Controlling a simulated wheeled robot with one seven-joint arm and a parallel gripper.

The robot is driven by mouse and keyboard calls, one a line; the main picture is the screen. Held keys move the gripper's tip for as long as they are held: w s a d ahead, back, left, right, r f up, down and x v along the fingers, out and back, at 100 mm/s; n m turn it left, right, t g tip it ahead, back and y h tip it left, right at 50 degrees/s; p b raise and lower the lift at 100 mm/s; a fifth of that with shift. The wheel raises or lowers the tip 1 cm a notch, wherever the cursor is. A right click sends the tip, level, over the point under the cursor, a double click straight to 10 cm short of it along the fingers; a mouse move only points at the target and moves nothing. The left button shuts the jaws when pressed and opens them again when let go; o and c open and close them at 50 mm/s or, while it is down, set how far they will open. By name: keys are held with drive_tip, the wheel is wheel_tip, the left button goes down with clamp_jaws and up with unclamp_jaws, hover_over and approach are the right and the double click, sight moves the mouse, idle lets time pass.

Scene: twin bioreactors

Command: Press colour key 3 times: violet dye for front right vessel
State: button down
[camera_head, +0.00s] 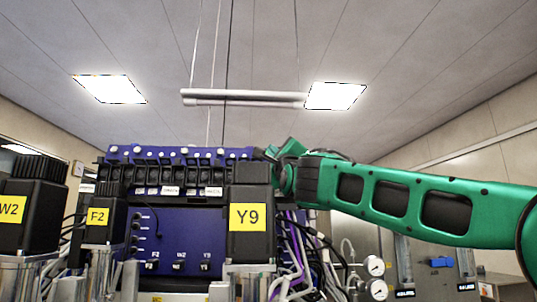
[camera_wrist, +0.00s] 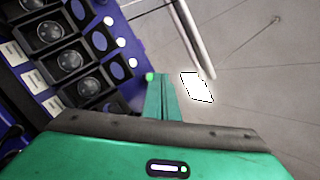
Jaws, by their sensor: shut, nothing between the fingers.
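My gripper (camera_wrist: 162,88) is shut and empty, its green fingertips together beside the end of a row of dark pump units. In the head view my gripper (camera_head: 285,149) is at the right end of the blue unit's top row. A blue oval key (camera_wrist: 99,41) sits on one pump unit, and a small green light (camera_wrist: 150,76) is close to the fingertips. I cannot tell if they touch. The blue unit (camera_head: 180,225) stands behind a black motor head with a yellow Y9 label (camera_head: 248,217). Labels on the pump row are too small to read surely.
Black motor heads labelled F2 (camera_head: 98,217) and W2 (camera_head: 12,209) stand at the left. Cables and tubes (camera_head: 295,255) hang right of the blue unit. Pressure gauges (camera_head: 375,266) are at lower right.

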drive_tip(key=shift+w+a+f+g, duration=0.1)
drive_tip(key=shift+w+f+g, duration=0.1)
drive_tip(key=shift+f, duration=0.3)
drive_tip(key=shift+w+a+f+g, duration=0.1)
drive_tip(key=shift+w+f+g, duration=0.1)
drive_tip(key=shift+f, duration=0.3)
drive_tip(key=s+r, duration=0.2)
drive_tip(key=s, duration=0.4)
drive_tip(key=shift+r, duration=0.3)
